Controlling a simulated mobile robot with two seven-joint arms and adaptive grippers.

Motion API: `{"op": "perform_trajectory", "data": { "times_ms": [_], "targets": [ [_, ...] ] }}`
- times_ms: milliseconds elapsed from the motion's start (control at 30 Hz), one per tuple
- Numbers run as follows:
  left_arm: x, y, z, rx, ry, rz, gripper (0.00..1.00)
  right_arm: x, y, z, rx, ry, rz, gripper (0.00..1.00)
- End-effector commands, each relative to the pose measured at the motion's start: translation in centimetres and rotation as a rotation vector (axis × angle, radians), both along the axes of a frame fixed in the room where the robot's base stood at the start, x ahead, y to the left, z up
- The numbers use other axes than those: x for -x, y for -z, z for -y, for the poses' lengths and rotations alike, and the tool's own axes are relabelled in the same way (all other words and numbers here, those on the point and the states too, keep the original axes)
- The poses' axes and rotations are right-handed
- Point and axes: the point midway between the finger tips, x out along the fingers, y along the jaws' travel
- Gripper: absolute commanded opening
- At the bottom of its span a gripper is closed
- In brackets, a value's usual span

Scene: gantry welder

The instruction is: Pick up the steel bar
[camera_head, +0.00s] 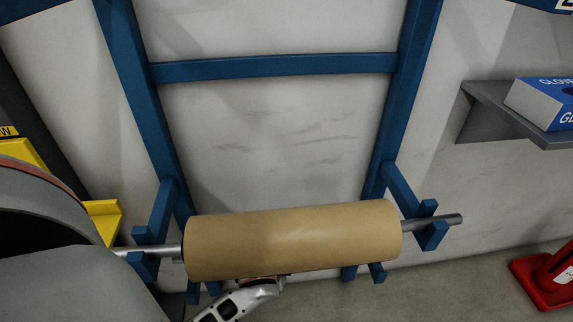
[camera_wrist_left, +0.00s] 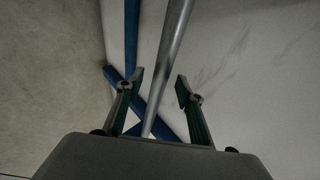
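In the head view a steel bar (camera_head: 443,221) runs through a brown roll (camera_head: 292,240) and rests in blue hooks at both sides. In the left wrist view a grey steel bar (camera_wrist_left: 172,45) crosses in front of blue rack members. No roll shows there, so I cannot tell whether it is the same bar. My left gripper (camera_wrist_left: 159,84) is open, with the bar passing between its fingers in the picture. Contact or depth is unclear. In the head view an arm of mine reaches under the roll, its gripper hidden. My right gripper is not in view.
The blue rack (camera_head: 275,67) stands against a pale wall, with lower hooks (camera_head: 378,273) beneath the roll. A grey shelf (camera_head: 500,125) with a blue glove box (camera_head: 545,101) is at right. A red object (camera_head: 545,280) is on the floor. Yellow parts (camera_head: 104,217) are at left.

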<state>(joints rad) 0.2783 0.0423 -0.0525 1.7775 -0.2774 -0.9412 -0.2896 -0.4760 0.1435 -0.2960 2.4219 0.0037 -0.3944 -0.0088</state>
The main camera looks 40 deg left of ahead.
Motion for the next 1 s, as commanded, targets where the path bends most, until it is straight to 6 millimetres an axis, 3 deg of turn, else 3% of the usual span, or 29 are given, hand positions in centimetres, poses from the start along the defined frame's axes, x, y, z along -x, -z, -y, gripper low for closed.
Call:
{"op": "perform_trajectory", "data": {
  "times_ms": [33, 167, 200, 733, 833, 1000],
  "targets": [
    [0.0, -0.1, 0.0, 0.001, 0.000, 0.002, 0.37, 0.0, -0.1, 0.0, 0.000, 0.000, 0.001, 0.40],
    [0.0, -0.1, 0.0, 0.001, 0.000, 0.002, 0.03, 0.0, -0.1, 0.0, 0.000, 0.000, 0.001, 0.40],
    [0.0, -0.1, 0.0, 0.001, 0.000, 0.002, 0.00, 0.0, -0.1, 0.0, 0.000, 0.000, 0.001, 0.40],
    [0.4, -1.3, 0.4, -0.001, 0.001, 0.009, 0.00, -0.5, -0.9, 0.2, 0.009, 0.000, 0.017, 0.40],
    [1.0, -2.5, 0.8, 0.001, 0.000, 0.013, 0.00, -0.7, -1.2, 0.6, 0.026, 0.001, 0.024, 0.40],
    [3.5, -3.8, 2.0, 0.002, -0.001, 0.013, 0.00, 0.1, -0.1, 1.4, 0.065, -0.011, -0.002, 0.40]
  ]
}}
